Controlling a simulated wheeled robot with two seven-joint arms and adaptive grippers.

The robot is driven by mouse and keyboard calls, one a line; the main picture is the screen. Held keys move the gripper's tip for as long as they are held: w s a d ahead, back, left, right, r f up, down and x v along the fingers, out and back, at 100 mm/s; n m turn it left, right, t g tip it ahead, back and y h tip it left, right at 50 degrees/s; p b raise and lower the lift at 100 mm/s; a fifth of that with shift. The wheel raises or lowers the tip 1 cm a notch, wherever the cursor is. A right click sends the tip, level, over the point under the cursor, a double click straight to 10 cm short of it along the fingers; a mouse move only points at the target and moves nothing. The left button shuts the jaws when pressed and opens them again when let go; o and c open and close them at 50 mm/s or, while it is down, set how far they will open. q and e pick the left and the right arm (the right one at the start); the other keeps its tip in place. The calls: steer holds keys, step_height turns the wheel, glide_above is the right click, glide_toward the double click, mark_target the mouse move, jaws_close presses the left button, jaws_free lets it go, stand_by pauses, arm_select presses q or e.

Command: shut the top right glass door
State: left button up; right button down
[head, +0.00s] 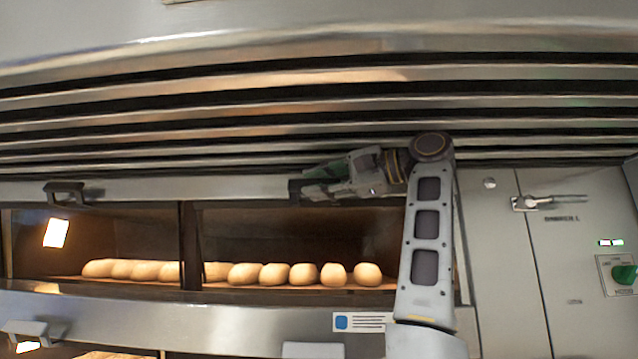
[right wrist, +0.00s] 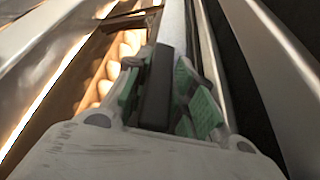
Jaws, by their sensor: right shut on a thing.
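The top right glass door (head: 235,187) shows in the head view as a pale metal rail above the right-hand bay of the upper deck. How far it stands open I cannot tell. Its dark handle (head: 294,189) is mostly hidden behind my right gripper (head: 312,187). In the right wrist view the black handle (right wrist: 156,88) lies between the green-padded fingers of my right gripper (right wrist: 160,95), which are shut on it. My right arm crosses the right end of the bay. My left gripper is in neither view.
Several pale rolls (head: 303,274) lie in the lit upper deck. Another dark handle (head: 64,192) sits on the rail at left. Metal slats (head: 250,105) run above. To the right are a panel with a lever (head: 560,200) and a green knob (head: 625,274).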

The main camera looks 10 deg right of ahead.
steer(key=c, duration=1.2)
jaws_free()
steer(key=shift+d, duration=0.15)
steer(key=v, duration=1.1)
steer(key=shift+s+d, duration=0.3)
steer(key=shift+d, duration=0.1)
